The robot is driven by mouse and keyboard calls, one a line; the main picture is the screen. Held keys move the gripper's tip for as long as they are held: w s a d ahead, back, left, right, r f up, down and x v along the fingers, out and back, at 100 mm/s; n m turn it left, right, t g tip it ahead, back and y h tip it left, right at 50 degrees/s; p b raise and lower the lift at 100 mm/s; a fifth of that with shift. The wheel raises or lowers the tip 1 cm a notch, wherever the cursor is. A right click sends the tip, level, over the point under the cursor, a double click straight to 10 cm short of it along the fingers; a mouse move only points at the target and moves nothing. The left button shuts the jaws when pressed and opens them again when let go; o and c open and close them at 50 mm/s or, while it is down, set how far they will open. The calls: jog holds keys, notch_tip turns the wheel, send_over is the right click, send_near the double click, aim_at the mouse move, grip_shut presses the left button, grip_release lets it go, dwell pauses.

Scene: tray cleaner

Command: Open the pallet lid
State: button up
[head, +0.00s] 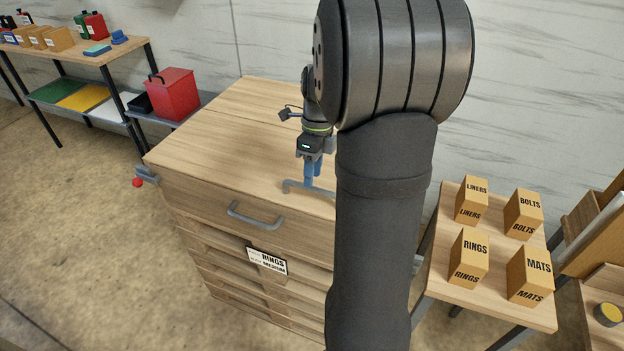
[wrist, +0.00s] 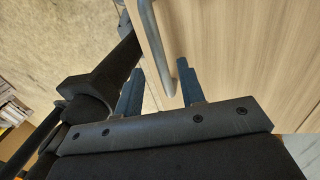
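The pallet box is a wooden crate with a pale wood lid (head: 215,130) that lies flat and closed on top. A grey bar handle (head: 292,186) sits on the lid near its front edge, partly hidden behind my arm. In the wrist view the same handle (wrist: 156,45) runs between my two blue fingers. My gripper (head: 314,178) points down at this handle; in the wrist view my gripper (wrist: 160,78) is open, with gaps beside the bar. I cannot tell how deep the bar sits between the fingers.
A side table (head: 437,275) with labelled boxes stands at the right. A shelf (head: 105,58) and a red bin (head: 173,94) stand at the back left. A wall rises behind the crate.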

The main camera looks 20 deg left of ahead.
jog(key=shift+s+f, duration=0.15)
jog(key=shift+f, duration=0.55)
jog(key=shift+s+f, duration=0.1)
jog(key=shift+f, duration=0.55)
grip_shut()
jog(key=shift+r, duration=0.1)
